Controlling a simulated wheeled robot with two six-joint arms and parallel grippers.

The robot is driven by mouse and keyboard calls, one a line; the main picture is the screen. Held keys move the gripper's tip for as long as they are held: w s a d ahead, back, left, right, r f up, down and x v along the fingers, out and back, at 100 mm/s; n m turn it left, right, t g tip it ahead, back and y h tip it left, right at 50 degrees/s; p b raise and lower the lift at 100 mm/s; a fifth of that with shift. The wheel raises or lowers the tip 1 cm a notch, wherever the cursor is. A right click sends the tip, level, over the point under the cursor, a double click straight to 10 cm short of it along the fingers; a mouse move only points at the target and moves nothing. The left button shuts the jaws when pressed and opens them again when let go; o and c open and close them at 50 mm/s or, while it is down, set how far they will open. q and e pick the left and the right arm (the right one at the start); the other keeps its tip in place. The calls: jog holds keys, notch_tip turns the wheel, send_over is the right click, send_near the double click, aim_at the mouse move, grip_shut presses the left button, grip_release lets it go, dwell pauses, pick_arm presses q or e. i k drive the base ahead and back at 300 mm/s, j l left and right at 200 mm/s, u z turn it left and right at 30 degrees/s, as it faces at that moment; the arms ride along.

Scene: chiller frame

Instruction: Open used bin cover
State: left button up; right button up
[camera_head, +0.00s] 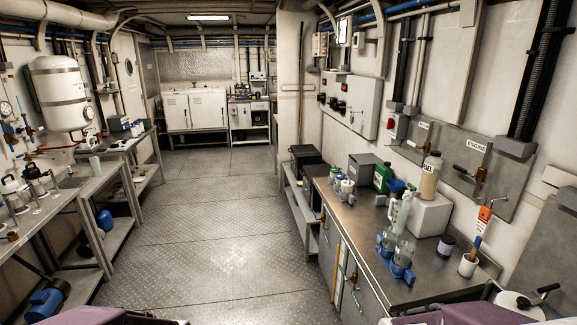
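I cannot make out a label that marks a used bin. A black box (305,158) with a closed-looking top stands on a low shelf unit left of the metal workbench (400,289). A grey box (361,167) stands at the back of the workbench. A white box (429,215) there carries a tan bottle. I cannot tell which of these, if any, is the used bin. Neither of my grippers is in view. Only purple parts, probably of my arms, show at the bottom edge, left and right of the middle.
The workbench also holds a green container (382,178), glassware in a blue stand (398,235), a dark jar (446,245) and a white cup (467,265). Grey tables (52,208) line the left wall. The metal floor (215,235) between is clear. White cabinets (195,110) stand at the back.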

aim_at(370, 157)
jog(key=i+j+u, duration=0.1)
jog(key=i, duration=0.7)
jog(key=i+j, duration=0.25)
jog(key=i, duration=0.55)
jog(key=i+j+u, duration=0.15)
jog(key=i, duration=0.65)
